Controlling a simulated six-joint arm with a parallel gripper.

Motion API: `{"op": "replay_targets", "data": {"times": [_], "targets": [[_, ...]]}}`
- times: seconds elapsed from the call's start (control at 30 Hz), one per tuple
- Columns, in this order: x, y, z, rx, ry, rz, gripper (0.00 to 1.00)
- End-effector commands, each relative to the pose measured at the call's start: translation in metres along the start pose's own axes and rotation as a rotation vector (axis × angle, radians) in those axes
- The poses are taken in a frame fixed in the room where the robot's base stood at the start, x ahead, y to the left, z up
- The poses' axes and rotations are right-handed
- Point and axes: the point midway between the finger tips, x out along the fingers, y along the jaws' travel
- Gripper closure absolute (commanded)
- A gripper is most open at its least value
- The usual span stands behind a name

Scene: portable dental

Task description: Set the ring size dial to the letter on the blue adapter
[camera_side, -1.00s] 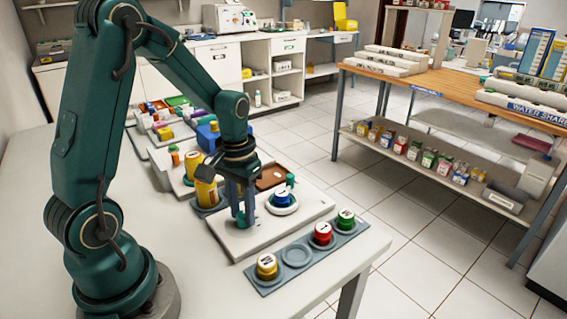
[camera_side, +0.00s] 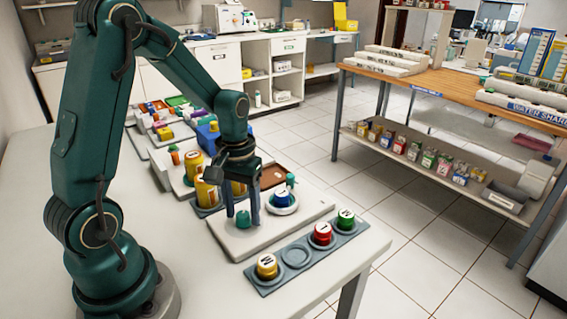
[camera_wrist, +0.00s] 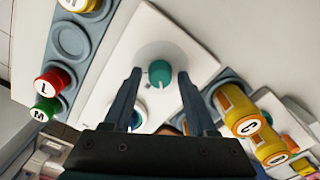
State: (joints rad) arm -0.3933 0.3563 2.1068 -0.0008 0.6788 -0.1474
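The teal dial knob (camera_side: 243,218) stands on a white board (camera_side: 290,222); it also shows in the wrist view (camera_wrist: 160,73). My gripper (camera_side: 242,214) is open, pointing down, with one finger on each side of the knob and gaps visible in the wrist view (camera_wrist: 159,76). I cannot read any letters around the knob or its setting. The blue adapter (camera_side: 281,199) sits on a pale round seat on the same board. The mark on its top is too small to read surely. In the wrist view my left finger partly hides it.
A grey rack (camera_side: 284,275) in front holds yellow (camera_side: 267,267), red (camera_side: 322,235) and green (camera_side: 346,220) lettered adapters and one empty recess (camera_side: 297,255). Yellow cylinders (camera_side: 206,190) stand close behind the gripper. A small teal-topped piece (camera_side: 291,180) stands behind the blue adapter.

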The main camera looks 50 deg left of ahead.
Motion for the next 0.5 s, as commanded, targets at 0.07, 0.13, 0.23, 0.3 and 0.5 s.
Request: {"op": "replay_targets", "data": {"times": [0.07,0.13,0.23,0.3,0.5], "targets": [[0.0,0.0,0.0,0.0,0.001,0.0,0.35],[0.0,0.0,0.0,0.001,0.0,0.0,0.35],[0.0,0.0,0.0,0.001,0.0,0.0,0.35],[0.0,0.0,0.0,0.002,0.001,0.0,0.35],[-0.019,0.0,-0.002,0.002,0.007,0.001,0.35]]}}
